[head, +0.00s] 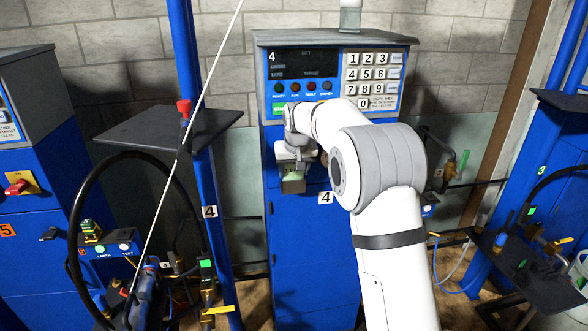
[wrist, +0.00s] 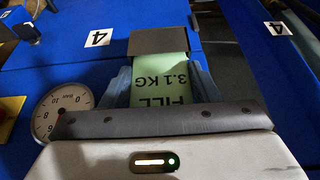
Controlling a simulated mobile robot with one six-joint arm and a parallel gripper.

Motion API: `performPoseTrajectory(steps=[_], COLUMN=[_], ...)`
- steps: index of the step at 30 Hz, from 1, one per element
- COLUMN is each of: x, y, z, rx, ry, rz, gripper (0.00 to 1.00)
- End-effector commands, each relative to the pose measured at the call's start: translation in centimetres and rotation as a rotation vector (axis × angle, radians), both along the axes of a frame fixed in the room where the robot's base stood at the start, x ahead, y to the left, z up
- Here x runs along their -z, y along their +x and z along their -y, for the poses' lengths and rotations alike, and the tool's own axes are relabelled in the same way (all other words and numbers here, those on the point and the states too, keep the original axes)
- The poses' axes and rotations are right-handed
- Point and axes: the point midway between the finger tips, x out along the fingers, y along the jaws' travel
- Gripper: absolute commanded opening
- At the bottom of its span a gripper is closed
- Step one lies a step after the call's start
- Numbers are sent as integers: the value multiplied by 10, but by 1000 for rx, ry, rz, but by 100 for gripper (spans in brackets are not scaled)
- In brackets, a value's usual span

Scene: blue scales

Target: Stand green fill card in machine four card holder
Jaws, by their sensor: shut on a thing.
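The green fill card (wrist: 160,82) reads "FILL 3.1 KG", upside down in the wrist view. My gripper (wrist: 163,78) is shut on it, with a blue-grey finger on each side. The far end of the card meets a dark grey box, the card holder (wrist: 159,41), on the blue front of machine four. I cannot tell how deep the card sits in it. In the head view my gripper (head: 293,158) is at the front of machine four (head: 335,240), with the holder (head: 293,187) just below it and a little green of the card showing between.
A keypad (head: 372,80) and dark display are above my gripper on machine four. A round dial (wrist: 62,111) is left of my gripper in the wrist view. A black shelf (head: 165,126), a blue post and a hose stand to the left. Machine three's scale (head: 530,265) is right.

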Motion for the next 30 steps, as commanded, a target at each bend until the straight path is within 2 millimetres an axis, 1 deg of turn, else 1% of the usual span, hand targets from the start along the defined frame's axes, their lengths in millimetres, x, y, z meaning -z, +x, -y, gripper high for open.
performPoseTrajectory(steps=[5, 12, 13, 21, 22, 30], x=[4, 4, 4, 4, 4, 1], y=[0, 0, 0, 0, 0, -1], z=[0, 1, 1, 1, 1, 1], rx=[0, 1, 1, 1, 1, 2], ry=[0, 0, 0, -1, -1, 0], rz=[0, 0, 0, 0, 0, 0], gripper=[34, 34, 57, 79, 81, 81])
